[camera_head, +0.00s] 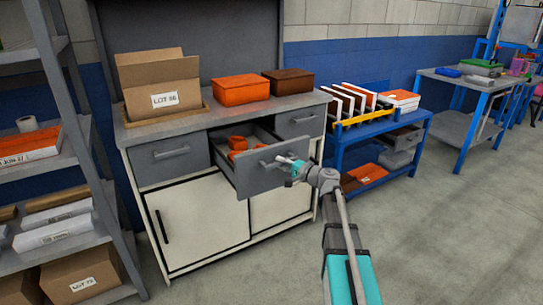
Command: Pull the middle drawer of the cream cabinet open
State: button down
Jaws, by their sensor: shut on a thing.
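The cream cabinet (203,221) stands against the wall, with a grey top, a row of grey drawers and cream doors below. Its middle drawer (243,176) is pulled well out from the front, and orange items (237,146) show inside it. My gripper (289,167) is at the drawer's front, shut on the bar handle (272,163) near its right end. The fingertips are small in this view and partly hidden by the gripper's own body. The left drawer (169,159) and the right drawer (300,122) are closed.
An open box (158,87), an orange box (240,90) and a brown box (288,82) stand on the cabinet top. A grey shelf rack (88,150) is at left, a blue cart (378,130) at right. The floor in front is clear.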

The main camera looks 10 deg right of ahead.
jog(key=s+d, duration=0.2)
jog(key=s, duration=0.6)
jog(key=shift+d, duration=0.1)
jog(key=c, duration=0.6)
grip_release()
jog(key=shift+s+d, duration=0.1)
jog(key=shift+s, duration=0.05)
jog(key=v, duration=1.1)
jog(key=shift+s+d, duration=0.2)
jog(key=shift+d, duration=0.1)
